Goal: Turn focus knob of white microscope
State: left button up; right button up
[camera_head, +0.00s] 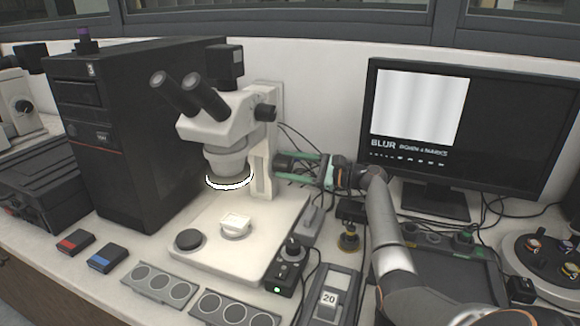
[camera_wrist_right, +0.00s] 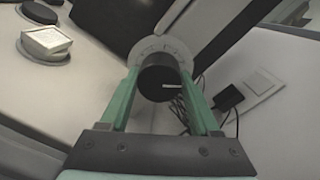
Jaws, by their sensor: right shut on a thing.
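The white microscope (camera_head: 219,135) stands on its pale base, upright, with black eyepieces and a lit ring under its head. My right gripper (camera_head: 281,168) comes in from the right at the microscope's column. In the right wrist view, the green fingers of the gripper (camera_wrist_right: 162,88) are shut on the black focus knob (camera_wrist_right: 160,82), one finger on each side. The knob has a short white mark on its face and a pale round collar behind it. In the head view the knob is mostly hidden by the fingers. My left gripper is not in view.
A black computer tower (camera_head: 120,140) stands left of the microscope. A small control box with a dial (camera_head: 287,274) and trays of round wells (camera_head: 160,283) lie in front.

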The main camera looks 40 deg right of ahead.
jog(key=o, duration=1.4)
jog(key=shift+c, duration=0.2)
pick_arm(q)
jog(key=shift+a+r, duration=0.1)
pick_arm(e)
jog(key=shift+s+d, duration=0.2)
jog(key=shift+s, duration=0.1)
jog(key=p+v, duration=0.2)
jog(key=v, duration=0.2)
jog(key=shift+s+d+r, duration=0.15)
jog(key=shift+s+d, duration=0.05)
jog(key=shift+s, duration=0.1)
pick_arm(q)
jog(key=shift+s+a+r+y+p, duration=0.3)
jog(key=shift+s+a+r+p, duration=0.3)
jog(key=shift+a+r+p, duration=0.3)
pick_arm(e)
send_near(291, 165)
jog(key=shift+v, duration=1.15)
